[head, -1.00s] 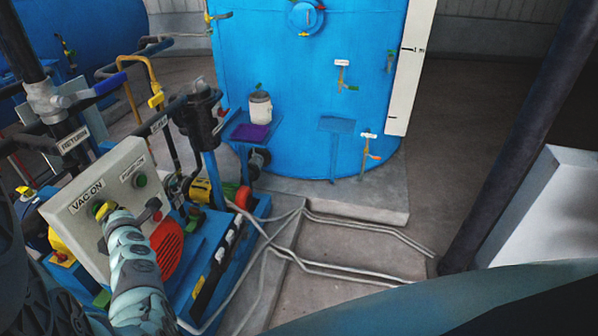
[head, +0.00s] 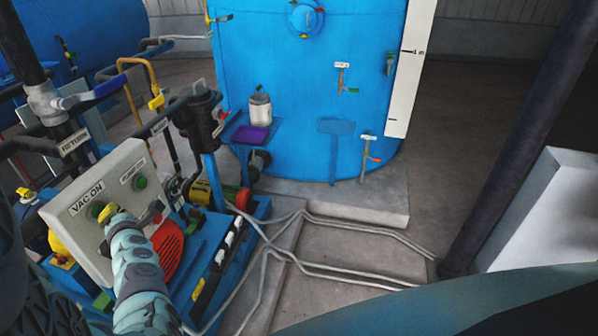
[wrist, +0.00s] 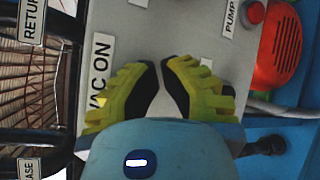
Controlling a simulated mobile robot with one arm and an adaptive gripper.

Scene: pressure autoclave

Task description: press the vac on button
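The control box (head: 95,245) is a pale grey panel at the left of the head view. Its VAC ON label (head: 86,200) is above a green button (head: 96,210), which is partly covered by my gripper. My gripper (head: 107,213) is in front of the panel, just right of this button; I cannot tell whether it touches. In the wrist view my yellow-green fingers (wrist: 162,66) converge with tips almost together and nothing held. The VAC ON label (wrist: 101,70) is left of them there, and the button is hidden.
A second green button (head: 140,182) is under the PUMP ON label (head: 132,172). A red vented cover (wrist: 282,45) is beside the box. Black pipes and a blue valve handle (head: 97,88) are above it. A blue tank (head: 300,90) stands behind. Pale hoses cross the floor.

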